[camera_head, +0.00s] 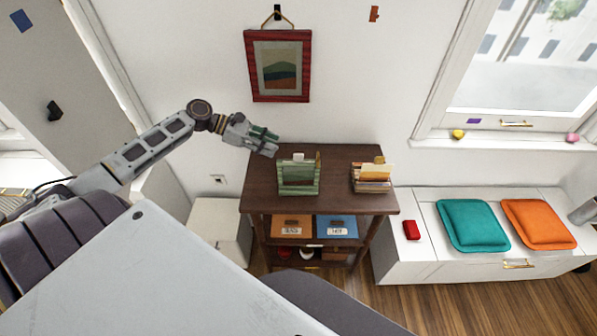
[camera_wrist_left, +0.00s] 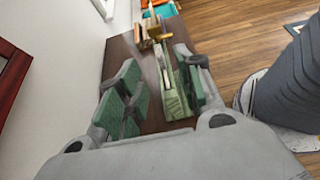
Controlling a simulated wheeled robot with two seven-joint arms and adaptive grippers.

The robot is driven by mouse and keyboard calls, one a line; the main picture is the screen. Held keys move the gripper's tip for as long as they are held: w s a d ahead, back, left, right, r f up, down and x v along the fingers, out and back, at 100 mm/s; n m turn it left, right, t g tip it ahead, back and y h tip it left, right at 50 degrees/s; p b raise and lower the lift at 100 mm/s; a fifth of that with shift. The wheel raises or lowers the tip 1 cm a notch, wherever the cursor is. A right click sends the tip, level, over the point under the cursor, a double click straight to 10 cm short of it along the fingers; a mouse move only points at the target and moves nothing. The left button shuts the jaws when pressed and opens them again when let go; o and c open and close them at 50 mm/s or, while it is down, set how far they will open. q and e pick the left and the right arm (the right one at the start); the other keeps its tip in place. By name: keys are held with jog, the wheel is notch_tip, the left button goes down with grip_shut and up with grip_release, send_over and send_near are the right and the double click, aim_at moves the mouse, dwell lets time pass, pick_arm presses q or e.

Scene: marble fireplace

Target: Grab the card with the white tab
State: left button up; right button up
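A green card holder (camera_head: 299,188) stands on top of the dark wooden cabinet, with cards upright in it. A small white tab (camera_head: 298,157) sticks up at its top edge, with a brownish tab beside it to the right. My left gripper (camera_head: 265,142) is above the back left part of the cabinet top, left of and behind the holder, apart from it. In the left wrist view its green-padded fingers (camera_wrist_left: 160,98) are spread with nothing gripped, and the green holder (camera_wrist_left: 175,102) shows beyond them, nearer the right finger.
A second holder with cream and orange cards (camera_head: 372,178) stands on the right of the cabinet top (camera_head: 335,180). Orange and blue boxes sit on the shelf below. A framed picture (camera_head: 278,65) hangs behind. A white bench (camera_head: 400,262) with cushions is at right.

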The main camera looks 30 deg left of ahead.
aim_at(295, 154)
pick_arm(q)
jog(key=shift+x, duration=2.25)
jog(key=shift+d, duration=0.1)
jog(key=shift+x, duration=2.55)
jog(key=shift+w+f, duration=0.1)
grip_shut()
